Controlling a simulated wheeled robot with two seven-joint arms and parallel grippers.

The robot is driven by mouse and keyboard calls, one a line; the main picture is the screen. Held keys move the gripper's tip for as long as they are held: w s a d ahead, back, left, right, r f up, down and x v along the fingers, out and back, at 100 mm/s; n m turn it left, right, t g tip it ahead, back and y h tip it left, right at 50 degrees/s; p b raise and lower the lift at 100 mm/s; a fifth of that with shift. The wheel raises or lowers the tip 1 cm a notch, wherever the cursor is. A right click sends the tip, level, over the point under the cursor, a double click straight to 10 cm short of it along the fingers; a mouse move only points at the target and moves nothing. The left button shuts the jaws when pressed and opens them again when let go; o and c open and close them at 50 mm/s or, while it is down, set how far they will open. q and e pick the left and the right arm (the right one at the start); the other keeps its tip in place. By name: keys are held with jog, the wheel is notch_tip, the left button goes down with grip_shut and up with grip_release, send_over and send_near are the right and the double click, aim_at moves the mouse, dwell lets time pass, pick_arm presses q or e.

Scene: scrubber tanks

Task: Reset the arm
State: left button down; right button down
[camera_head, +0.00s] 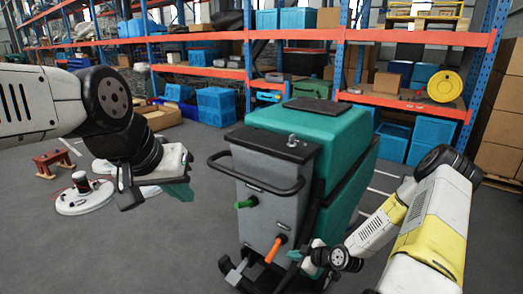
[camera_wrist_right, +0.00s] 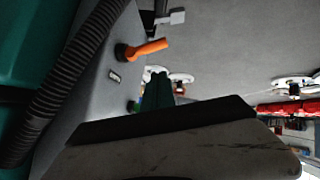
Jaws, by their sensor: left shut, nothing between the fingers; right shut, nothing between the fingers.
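The scrubber machine has a teal tank (camera_head: 325,130) and a grey tank (camera_head: 275,185) with a black bar handle. A green handle (camera_head: 247,202) and an orange handle (camera_head: 274,249) stick out of the grey tank's face. My left gripper (camera_head: 180,190) hangs in the air left of the machine, shut and empty. My right gripper (camera_head: 295,255) is low at the machine's right side, near the orange handle, shut and empty. In the right wrist view the teal fingertips (camera_wrist_right: 157,90) are together and the orange handle (camera_wrist_right: 150,48) stands apart from them.
Shelving (camera_head: 230,36) with blue bins and boxes runs along the back. White round-based floor machines (camera_head: 85,197) and a red stand (camera_head: 54,163) are on the floor at left. A yellow reel (camera_head: 445,86) is on the shelf at right. The floor front left is clear.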

jog(key=s+d+r+m+g+h, duration=0.1)
jog(key=d+r+m+h, duration=0.2)
jog(key=r, duration=1)
jog(key=s+d+r+m+g+h, duration=0.1)
jog(key=s+d+r+h, duration=0.2)
jog(key=r, duration=1)
jog(key=s+a+r+m, duration=0.2)
jog(key=s+r+m, duration=0.2)
jog(key=s+r, duration=0.5)
jog(key=s+a+r+m+y, duration=0.1)
jog(key=s+r+m, duration=0.3)
jog(key=s+r, duration=0.5)
jog(key=shift+s+a+r+y, duration=0.3)
jog(key=shift+s+a+r, duration=0.1)
jog(key=shift+s+a, duration=0.45)
